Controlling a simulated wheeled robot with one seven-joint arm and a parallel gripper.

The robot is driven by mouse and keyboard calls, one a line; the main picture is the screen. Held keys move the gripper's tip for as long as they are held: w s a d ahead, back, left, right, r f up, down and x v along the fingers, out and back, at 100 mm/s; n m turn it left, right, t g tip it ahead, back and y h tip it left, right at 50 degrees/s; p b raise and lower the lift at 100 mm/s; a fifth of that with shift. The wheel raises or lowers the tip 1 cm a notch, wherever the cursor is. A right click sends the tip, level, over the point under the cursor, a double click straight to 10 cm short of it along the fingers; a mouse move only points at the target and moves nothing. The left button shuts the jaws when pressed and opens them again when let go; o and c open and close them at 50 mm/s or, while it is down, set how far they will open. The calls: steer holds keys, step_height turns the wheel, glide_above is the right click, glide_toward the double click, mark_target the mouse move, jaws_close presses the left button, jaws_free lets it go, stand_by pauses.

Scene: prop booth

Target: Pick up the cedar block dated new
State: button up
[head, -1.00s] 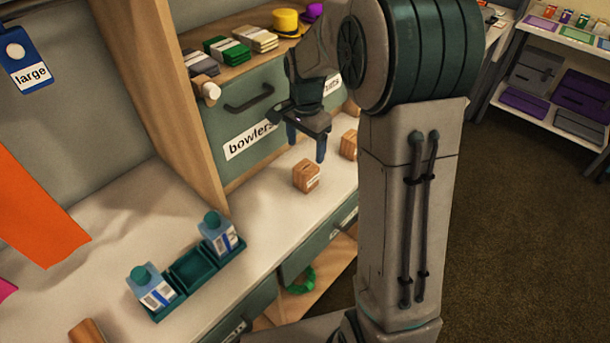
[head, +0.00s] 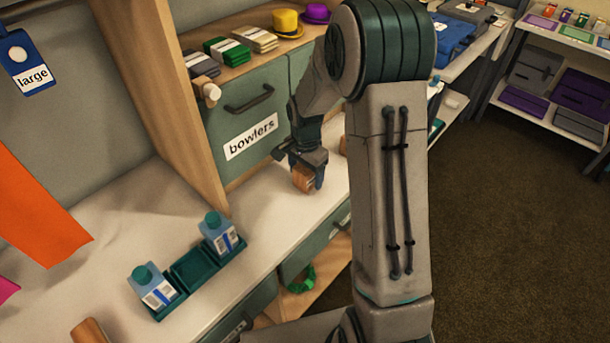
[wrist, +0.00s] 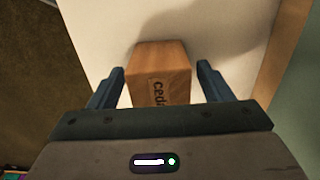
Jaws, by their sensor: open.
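A wooden block (head: 303,178) sits on the white counter in front of the drawer labelled "bowlers". In the wrist view the block (wrist: 160,75) carries dark lettering that reads partly as "ceda"; no date can be read. My gripper (head: 308,182) is over the block in the head view. In the wrist view my gripper (wrist: 161,80) is open, with one blue finger on each side of the block and a gap visible on both sides.
A green tray (head: 193,270) with two blue bottles (head: 154,288) (head: 221,234) stands on the counter at the left. The drawer unit (head: 245,105) rises close behind the block, beside a wooden upright (head: 165,100). The counter (head: 255,220) between tray and block is clear.

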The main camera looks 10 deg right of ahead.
steer(key=c, duration=1.1)
